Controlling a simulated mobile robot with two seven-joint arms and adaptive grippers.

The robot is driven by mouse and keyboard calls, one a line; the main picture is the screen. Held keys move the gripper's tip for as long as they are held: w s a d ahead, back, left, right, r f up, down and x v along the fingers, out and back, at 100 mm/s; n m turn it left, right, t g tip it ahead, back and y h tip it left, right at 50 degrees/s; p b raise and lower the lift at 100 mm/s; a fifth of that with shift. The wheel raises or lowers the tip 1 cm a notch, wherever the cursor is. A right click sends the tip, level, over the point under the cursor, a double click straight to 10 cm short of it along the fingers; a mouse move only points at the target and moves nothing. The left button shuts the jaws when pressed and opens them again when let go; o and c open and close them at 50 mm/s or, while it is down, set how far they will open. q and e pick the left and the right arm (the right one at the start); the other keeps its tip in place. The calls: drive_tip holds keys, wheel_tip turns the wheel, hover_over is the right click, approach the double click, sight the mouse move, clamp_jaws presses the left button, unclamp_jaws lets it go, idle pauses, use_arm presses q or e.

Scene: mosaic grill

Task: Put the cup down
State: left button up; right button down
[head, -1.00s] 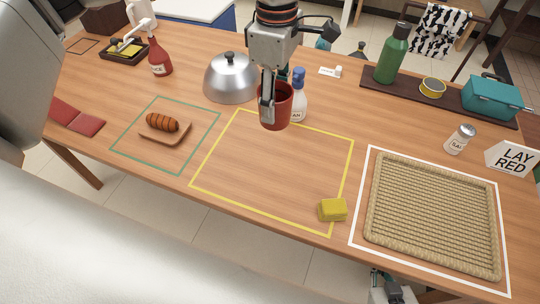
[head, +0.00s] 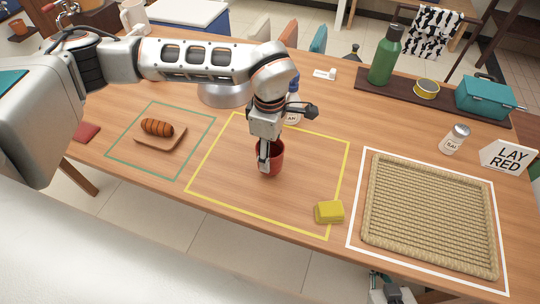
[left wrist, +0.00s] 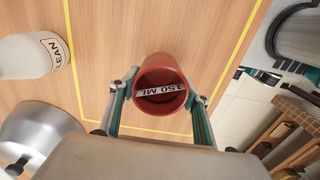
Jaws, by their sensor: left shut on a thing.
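The red cup (head: 276,160) is upright inside the yellow outlined square (head: 206,200), towards its middle in the head view. My left gripper (head: 265,162) is shut on it, with a finger on either side in the left wrist view. There I look down into the cup (left wrist: 158,77), with a white "150 ML" band in its mouth. I cannot tell whether its base touches the table. My right gripper (head: 388,288) shows only partly at the bottom edge, below the table, and its jaws are unclear.
A yellow sponge-like block (head: 329,212) lies at the square's front right corner. A woven tray (head: 372,215) is to the right. A sausage on a board (head: 160,141) is to the left. A white bottle (left wrist: 28,55) and metal dome (left wrist: 40,135) stand behind the square.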

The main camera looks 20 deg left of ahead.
use_arm(q)
wheel_tip(320, 180, down, 2)
drive_tip(key=shift+f, duration=0.1)
drive_tip(key=o, duration=1.2)
drive_tip(key=shift+w+r, duration=0.1)
drive_tip(key=shift+r, duration=0.4)
wheel_tip(320, 180, up, 11)
